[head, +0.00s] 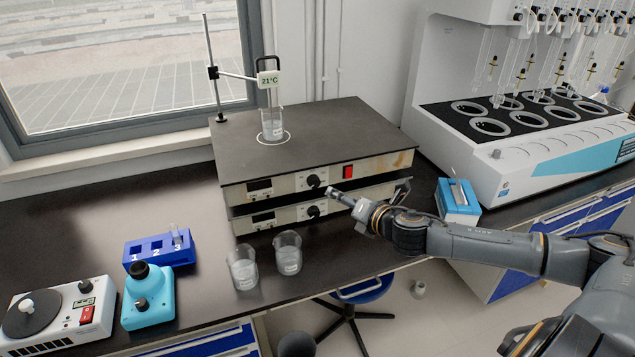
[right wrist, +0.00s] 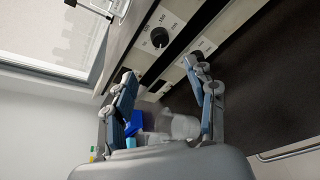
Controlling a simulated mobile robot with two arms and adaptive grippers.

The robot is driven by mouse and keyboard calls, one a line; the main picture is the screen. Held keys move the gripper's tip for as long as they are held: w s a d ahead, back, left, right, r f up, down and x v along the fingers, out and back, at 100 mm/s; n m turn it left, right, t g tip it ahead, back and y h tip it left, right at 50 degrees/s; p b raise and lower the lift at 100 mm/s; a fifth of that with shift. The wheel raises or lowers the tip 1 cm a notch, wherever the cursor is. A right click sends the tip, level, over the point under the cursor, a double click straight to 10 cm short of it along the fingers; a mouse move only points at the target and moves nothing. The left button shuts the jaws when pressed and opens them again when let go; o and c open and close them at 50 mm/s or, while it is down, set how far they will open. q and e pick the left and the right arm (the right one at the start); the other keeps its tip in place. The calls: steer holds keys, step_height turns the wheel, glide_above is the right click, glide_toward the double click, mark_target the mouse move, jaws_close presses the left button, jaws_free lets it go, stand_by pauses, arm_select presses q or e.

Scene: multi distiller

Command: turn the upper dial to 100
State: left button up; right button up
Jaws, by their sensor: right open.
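The upper dial (head: 313,181) is a round black knob on the front panel of the upper hot plate unit (head: 285,187). In the right wrist view the upper dial (right wrist: 160,38) shows with printed marks around it; its exact setting is too small to read. A similar lower dial (head: 313,211) sits on the unit below. My right gripper (head: 365,193) is open and empty in front of the panel, to the right of the dials. In the right wrist view my right gripper (right wrist: 160,70) has its fingers spread, with the upper dial beyond them, not touched. My left gripper is out of view.
A beaker (head: 272,123) stands on the hot plate under a 21°C thermometer display (head: 268,79). Two glass beakers (head: 243,268) (head: 288,254) stand on the bench before the units. A blue numbered rack (head: 158,250) is left, a blue box (head: 458,203) right.

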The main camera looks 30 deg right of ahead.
mark_target(316, 183)
steer(key=p+x, duration=0.2)
steer(key=x, duration=0.9)
steer(key=shift+w, duration=0.35)
steer(key=shift+p+x, duration=0.3)
steer(key=shift+x, duration=0.5)
steer(key=shift+d, duration=0.1)
steer(key=c, duration=1.1)
